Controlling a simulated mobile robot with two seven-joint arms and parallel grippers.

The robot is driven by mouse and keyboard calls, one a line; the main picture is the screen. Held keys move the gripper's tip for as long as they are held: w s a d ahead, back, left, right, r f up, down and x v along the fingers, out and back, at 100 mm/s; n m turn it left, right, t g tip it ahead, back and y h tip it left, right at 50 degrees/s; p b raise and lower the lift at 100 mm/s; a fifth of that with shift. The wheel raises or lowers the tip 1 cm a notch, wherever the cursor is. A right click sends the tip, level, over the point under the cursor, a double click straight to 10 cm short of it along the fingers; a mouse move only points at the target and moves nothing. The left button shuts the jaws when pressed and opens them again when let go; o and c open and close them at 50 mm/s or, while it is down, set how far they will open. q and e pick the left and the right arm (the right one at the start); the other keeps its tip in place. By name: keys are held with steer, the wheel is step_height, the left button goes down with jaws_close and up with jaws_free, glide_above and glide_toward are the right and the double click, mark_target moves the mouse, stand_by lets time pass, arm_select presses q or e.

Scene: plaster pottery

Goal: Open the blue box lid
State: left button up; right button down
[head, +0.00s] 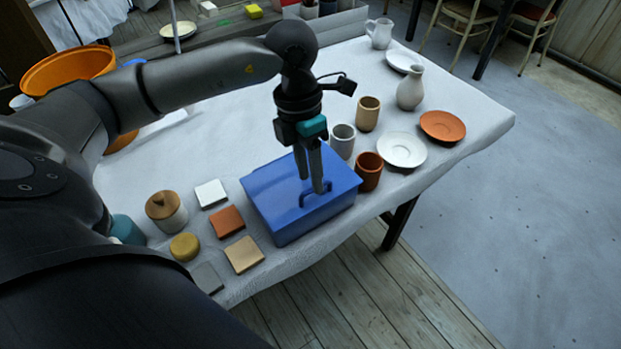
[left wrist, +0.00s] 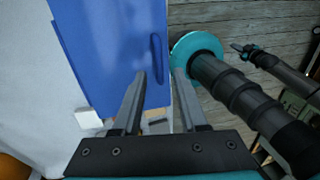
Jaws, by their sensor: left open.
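The blue box (head: 272,208) stands on the white-covered table near its front edge, with its lid closed. A blue loop handle (head: 303,199) sits on the lid near its front edge. My left gripper (head: 317,187) points down over the front part of the lid, open and empty. In the left wrist view, the box (left wrist: 115,55) lies ahead of the open left gripper (left wrist: 160,74). The handle (left wrist: 153,60) shows between the two finger lines; whether the fingers reach down around it I cannot tell. My right gripper (left wrist: 238,47) shows small there, its jaws unclear.
Clay cups (head: 369,172), a white saucer (head: 402,150) and a white vase (head: 410,88) stand right of the box. Square tiles (head: 227,221) and a lidded jar (head: 166,211) lie left of it. The table behind the box is mostly clear.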

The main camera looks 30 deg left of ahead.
arm_select(q)
steer(key=shift+d+f, duration=0.15)
steer(key=shift+f, duration=0.6)
jaws_close()
stand_by(0.9)
